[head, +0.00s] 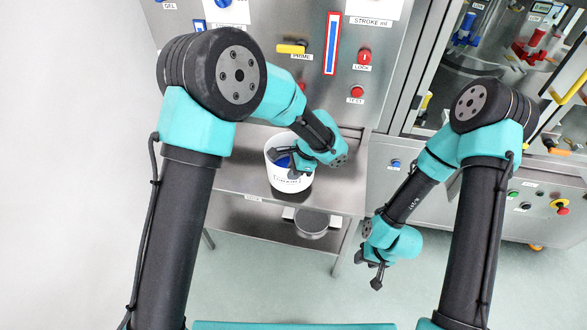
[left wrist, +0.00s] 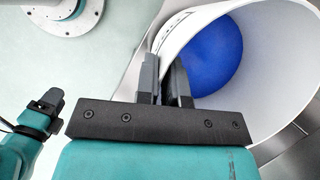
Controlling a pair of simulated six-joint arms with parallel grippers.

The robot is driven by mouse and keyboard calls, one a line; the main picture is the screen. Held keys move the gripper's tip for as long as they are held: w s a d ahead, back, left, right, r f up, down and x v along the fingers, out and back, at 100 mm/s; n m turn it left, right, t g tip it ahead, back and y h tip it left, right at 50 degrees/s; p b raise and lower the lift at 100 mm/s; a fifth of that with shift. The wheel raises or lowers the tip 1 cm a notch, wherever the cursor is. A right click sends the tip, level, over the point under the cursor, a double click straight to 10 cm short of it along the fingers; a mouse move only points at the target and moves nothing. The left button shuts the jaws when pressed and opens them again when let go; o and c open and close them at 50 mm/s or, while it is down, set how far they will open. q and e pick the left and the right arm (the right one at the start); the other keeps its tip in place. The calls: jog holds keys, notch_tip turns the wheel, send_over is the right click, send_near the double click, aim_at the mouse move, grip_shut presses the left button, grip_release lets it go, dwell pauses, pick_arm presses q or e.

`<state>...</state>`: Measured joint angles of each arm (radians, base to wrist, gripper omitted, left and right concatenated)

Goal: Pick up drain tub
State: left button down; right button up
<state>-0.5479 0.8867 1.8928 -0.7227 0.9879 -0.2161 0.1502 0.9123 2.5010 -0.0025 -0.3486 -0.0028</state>
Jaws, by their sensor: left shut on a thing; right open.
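The drain tub (head: 291,181) is a white round tub with dark lettering, upright at the shelf (head: 235,180) in the head view. Blue shows inside it. In the left wrist view the tub (left wrist: 285,70) opens toward the camera, with the blue inside (left wrist: 208,55) in plain sight. My left gripper (head: 283,158) is shut on the tub's wall. In the left wrist view its fingers (left wrist: 163,82) pinch the rim from both sides. Whether the tub's bottom touches the shelf I cannot tell. My right gripper (head: 372,272) is open and empty, low and to the right of the shelf.
A steel panel behind the tub carries a yellow lever (head: 292,48), a red LOCK knob (head: 364,56) and a red TEST button (head: 356,91). A round metal dish (head: 311,223) is on the lower shelf. A machine with a glazed front stands at the right. The floor in front is clear.

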pick_arm(q)
jog(key=s+r, duration=0.1)
jog(key=s, duration=1.2)
jog(key=shift+s, duration=0.2)
jog(key=shift+r, duration=0.1)
